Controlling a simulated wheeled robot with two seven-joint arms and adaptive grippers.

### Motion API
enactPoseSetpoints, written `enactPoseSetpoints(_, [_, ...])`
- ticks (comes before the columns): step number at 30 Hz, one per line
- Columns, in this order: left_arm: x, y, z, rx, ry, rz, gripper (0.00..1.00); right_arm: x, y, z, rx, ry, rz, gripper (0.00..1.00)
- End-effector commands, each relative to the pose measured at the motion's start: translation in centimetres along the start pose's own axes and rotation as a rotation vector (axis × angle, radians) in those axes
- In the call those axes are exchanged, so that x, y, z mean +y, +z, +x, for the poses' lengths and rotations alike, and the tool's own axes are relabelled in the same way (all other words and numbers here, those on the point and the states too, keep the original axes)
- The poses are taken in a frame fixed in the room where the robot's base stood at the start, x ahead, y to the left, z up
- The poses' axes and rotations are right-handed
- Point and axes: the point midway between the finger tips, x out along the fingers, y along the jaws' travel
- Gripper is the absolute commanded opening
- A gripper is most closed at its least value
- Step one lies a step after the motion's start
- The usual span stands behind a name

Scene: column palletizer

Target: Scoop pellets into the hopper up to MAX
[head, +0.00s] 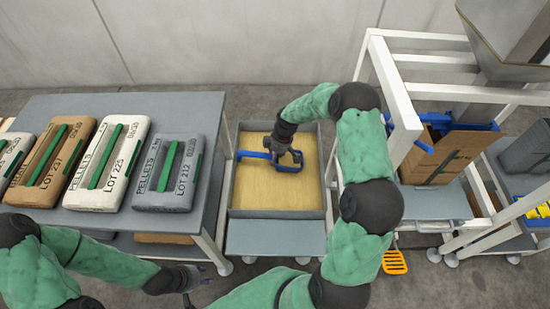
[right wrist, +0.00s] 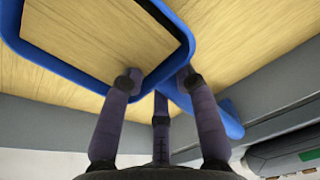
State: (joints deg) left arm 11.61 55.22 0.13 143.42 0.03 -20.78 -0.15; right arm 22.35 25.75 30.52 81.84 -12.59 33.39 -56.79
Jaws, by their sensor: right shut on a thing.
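A blue scoop (head: 285,162) is in the grey open bin (head: 275,213), over its flat tan contents (head: 277,195); single pellets cannot be made out. My right gripper (head: 288,155) is shut on the scoop. In the right wrist view, its fingers (right wrist: 160,95) are at the scoop's blue rim (right wrist: 75,88), with a tan surface inside the rim. Whether this is a load or the bin's contents behind cannot be told. A grey funnel-shaped hopper (head: 508,35) is at the top right; no MAX mark is visible. My left gripper (head: 188,284) is low left, empty, its jaws unclear.
A grey table (head: 150,105) at left bears several pellet bags (head: 168,172) with green strips. A white frame (head: 378,60) stands right of the bin, with an open cardboard box (head: 440,160) under the hopper. An orange slotted piece (head: 394,262) is low near the frame.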

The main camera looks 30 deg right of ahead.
Motion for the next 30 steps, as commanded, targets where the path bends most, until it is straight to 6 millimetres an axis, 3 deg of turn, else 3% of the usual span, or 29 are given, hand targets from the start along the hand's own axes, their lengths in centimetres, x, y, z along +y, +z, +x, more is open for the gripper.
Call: enactPoseSetpoints(30, [1.6, 0.2, -4.6, 0.000, 0.000, 0.000, 0.40, -0.5, -2.0, -8.4, -0.072, 0.023, 0.000, 0.00])
